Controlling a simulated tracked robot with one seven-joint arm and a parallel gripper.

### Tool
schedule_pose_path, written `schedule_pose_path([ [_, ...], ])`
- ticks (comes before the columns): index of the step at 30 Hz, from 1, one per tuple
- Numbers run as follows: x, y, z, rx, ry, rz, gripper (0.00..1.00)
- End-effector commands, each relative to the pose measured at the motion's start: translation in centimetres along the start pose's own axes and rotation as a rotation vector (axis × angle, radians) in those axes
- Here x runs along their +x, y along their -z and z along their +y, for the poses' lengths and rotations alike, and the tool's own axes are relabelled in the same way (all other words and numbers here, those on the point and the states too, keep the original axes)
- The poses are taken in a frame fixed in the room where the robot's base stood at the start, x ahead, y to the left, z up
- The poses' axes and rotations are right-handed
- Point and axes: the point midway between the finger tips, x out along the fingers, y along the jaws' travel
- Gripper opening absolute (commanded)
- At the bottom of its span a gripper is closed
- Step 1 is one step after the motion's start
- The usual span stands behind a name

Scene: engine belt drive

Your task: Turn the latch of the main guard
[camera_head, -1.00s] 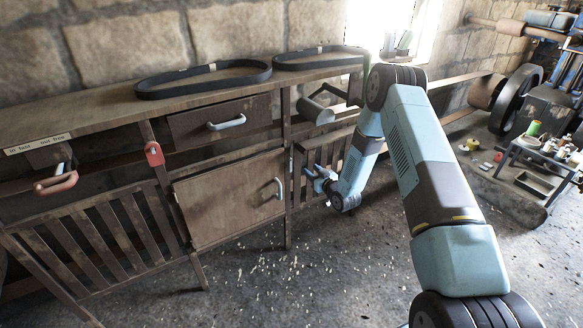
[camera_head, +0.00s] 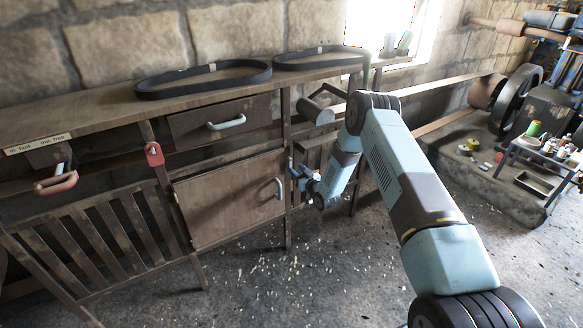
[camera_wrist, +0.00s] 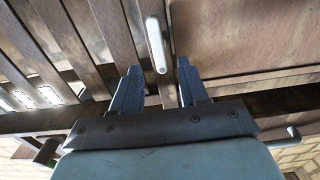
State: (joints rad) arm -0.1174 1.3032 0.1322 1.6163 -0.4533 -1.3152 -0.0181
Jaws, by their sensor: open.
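A pale grey metal latch bar (camera_wrist: 155,45) is on the post between the slatted guard (camera_wrist: 62,50) and a flat brown door panel (camera_wrist: 245,35) in the wrist view. The bar lies roughly along the post, its rounded end near the gap between my fingertips. My gripper (camera_wrist: 157,72) is open, with one blue finger on each side of the post. The fingers appear apart from the bar; its depth is hard to tell. In the head view my gripper (camera_head: 302,174) is beside the post right of the door (camera_head: 232,198). My arm hides part of the slatted guard there.
A drawer (camera_head: 222,122) with a grey handle is above the door. A red lever handle (camera_head: 56,183) and a red tag (camera_head: 154,154) are to the left. Black belts (camera_head: 204,78) lie on the bench top.

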Motion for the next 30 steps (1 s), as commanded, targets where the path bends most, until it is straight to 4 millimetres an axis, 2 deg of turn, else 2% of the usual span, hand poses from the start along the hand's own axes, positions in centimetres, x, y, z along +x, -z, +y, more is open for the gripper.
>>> schedule_pose_path([
  [3, 1.8, 0.0, -0.1, -0.001, 0.001, 0.001, 0.44],
  [9, 3.6, 0.0, -0.1, 0.0, 0.001, 0.0, 0.44],
  [21, 4.1, 0.0, -0.1, 0.0, 0.001, -0.001, 0.43],
  [30, 4.1, 0.0, -0.1, 0.0, 0.001, -0.001, 0.14],
])
